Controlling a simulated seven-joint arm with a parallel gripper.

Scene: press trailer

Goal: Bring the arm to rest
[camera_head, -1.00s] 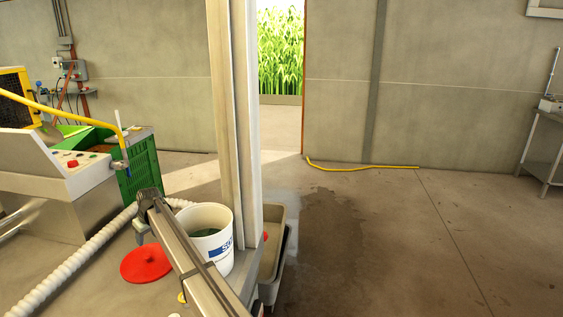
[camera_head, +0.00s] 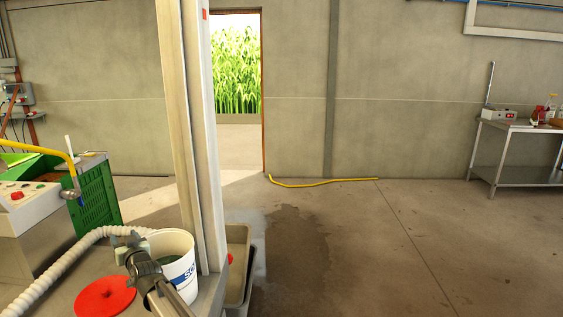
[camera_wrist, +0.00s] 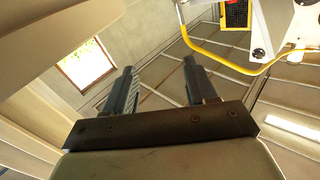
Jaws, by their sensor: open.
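My gripper (camera_head: 127,241) is beside the white bucket (camera_head: 181,268) at the lower left of the head view, in front of its left side in the picture. In the wrist view my gripper (camera_wrist: 157,72) has its two dark fingers wide apart with nothing between them. My arm comes up from the bottom edge of the head view and partly hides the bucket. Whether the gripper touches the bucket cannot be told.
A red lid (camera_head: 105,297) lies left of the bucket, near a white ribbed hose (camera_head: 62,258). A green crate (camera_head: 97,200) and a control panel (camera_head: 25,205) stand left. A grey bin (camera_head: 238,262) stands beyond the post (camera_head: 186,130). The floor at right is clear up to a metal table (camera_head: 515,150).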

